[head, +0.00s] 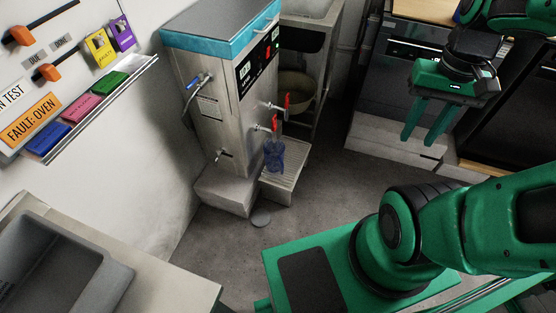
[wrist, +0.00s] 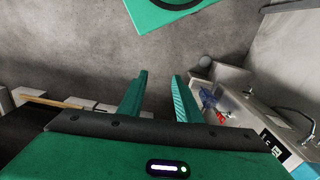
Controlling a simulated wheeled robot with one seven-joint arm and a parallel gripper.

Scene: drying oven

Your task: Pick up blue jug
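The blue jug (head: 274,153) is a small translucent blue vessel. It stands on the ribbed drip tray (head: 287,172) of a steel dispenser, below a red-handled tap. In the wrist view the blue jug (wrist: 208,97) shows small and far off, just right of the right finger. My gripper (head: 425,140) is at the upper right of the head view, well apart from the jug and higher than it. Its two green fingers point down with a clear gap between them. In the wrist view my gripper (wrist: 157,76) is open and empty, with floor between its fingertips.
The steel dispenser (head: 215,95) has a blue-edged top and red-handled taps (head: 285,101). A grey bin (head: 50,265) sits in the counter at lower left. A wall rack (head: 100,105) holds coloured tags. A bowl (head: 292,92) is behind the dispenser. Grey floor (head: 330,205) lies open before it.

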